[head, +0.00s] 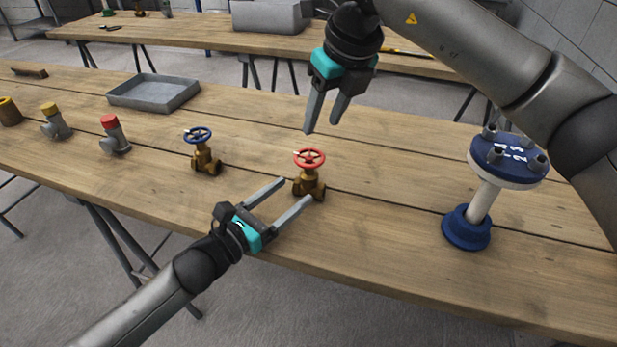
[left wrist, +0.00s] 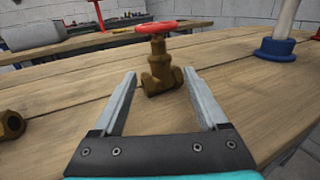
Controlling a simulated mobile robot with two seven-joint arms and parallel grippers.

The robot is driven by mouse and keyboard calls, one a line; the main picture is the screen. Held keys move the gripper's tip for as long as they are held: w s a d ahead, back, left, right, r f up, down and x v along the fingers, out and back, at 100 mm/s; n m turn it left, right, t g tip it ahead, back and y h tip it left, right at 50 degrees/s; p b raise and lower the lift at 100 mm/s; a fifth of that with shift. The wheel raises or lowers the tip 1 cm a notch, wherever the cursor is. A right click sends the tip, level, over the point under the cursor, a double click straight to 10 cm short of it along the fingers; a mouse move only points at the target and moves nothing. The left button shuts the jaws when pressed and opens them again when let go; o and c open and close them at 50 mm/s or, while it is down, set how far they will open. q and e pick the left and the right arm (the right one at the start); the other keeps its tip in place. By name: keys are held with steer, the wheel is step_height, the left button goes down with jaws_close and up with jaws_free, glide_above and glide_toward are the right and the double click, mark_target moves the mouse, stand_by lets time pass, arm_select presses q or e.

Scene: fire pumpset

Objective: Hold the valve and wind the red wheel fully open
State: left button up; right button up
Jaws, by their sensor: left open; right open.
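A brass valve (head: 309,186) with a red wheel (head: 310,157) stands upright on the wooden bench. My left gripper (head: 294,192) is open and low over the bench at the near side of the valve, its fingers pointing at the body. In the left wrist view the valve body (left wrist: 160,70) sits ahead, between and just beyond the two fingertips, with the red wheel (left wrist: 156,27) on top. I cannot tell whether a finger touches it. My right gripper (head: 322,128) is open and empty, pointing down above and behind the red wheel, clear of it.
A brass valve with a blue wheel (head: 198,134) stands to the left. Further left are a red-capped fitting (head: 113,134), a yellow-capped fitting (head: 54,122) and a grey tray (head: 154,92). A blue flanged stand (head: 467,227) is at the right. Bench between valve and stand is clear.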

mark_target(304, 183)
arm_select(q)
steer(key=x, duration=0.6)
steer(key=shift+w+d, duration=0.25)
jaws_close()
stand_by(0.4)
stand_by(1.2)
